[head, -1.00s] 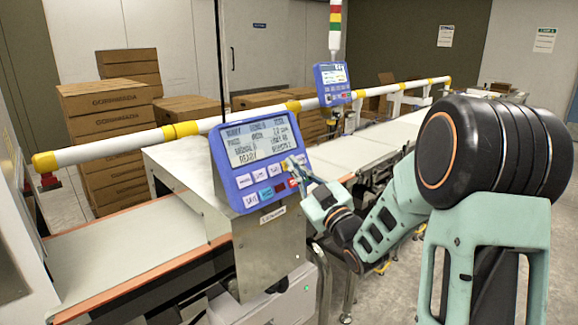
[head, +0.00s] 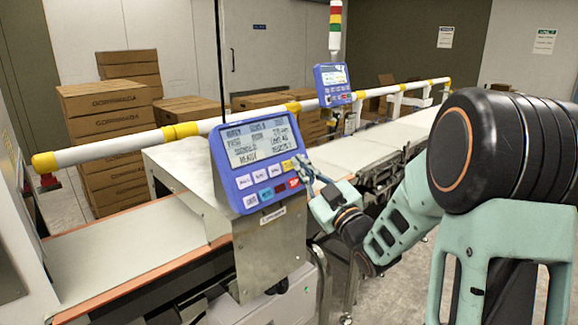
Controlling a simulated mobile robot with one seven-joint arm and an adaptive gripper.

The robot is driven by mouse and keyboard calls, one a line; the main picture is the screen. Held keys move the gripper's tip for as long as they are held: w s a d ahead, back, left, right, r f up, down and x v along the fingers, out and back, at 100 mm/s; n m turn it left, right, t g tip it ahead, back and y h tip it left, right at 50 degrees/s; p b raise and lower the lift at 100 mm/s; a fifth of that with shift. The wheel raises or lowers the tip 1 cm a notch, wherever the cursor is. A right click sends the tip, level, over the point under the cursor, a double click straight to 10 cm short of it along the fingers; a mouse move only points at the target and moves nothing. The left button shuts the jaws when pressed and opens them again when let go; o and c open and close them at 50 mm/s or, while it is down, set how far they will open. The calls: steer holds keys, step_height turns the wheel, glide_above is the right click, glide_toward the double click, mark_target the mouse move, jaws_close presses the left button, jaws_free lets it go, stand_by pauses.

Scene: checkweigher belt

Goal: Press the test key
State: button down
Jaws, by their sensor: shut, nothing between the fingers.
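The blue control panel (head: 262,160) faces me, tilted, with a lit screen above two rows of small keys. The upper row has several white keys and a yellow key (head: 288,165) at its right end. The lower row has a white key (head: 251,201), a teal key (head: 266,194), a dark red key (head: 280,188) and a bright red key (head: 293,183). The key lettering is too small to tell which is the test key. My gripper (head: 301,166) is shut and empty, its tips just right of the yellow key; I cannot tell whether they touch the panel.
The steel cabinet (head: 270,250) stands under the panel. A pale belt (head: 120,245) runs left and another conveyor extends behind my arm. A white rail with yellow joints (head: 180,131) passes behind the panel. A second blue display (head: 333,84) and stacked cartons (head: 108,125) are farther back.

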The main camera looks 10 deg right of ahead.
steer(key=shift+s+d+r, duration=0.5)
steer(key=shift+s+d, duration=0.05)
steer(key=shift+s, duration=0.25)
steer(key=shift+s+d+r, duration=0.45)
steer(key=shift+s+d, duration=0.1)
steer(key=shift+s, duration=0.2)
steer(key=shift+d, duration=0.1)
steer(key=s+d+r, duration=0.1)
steer(key=s+d+p, duration=0.1)
steer(key=s, duration=0.1)
steer(key=s+d+r, duration=0.1)
steer(key=shift+s+r, duration=0.15)
steer(key=shift+r, duration=0.2)
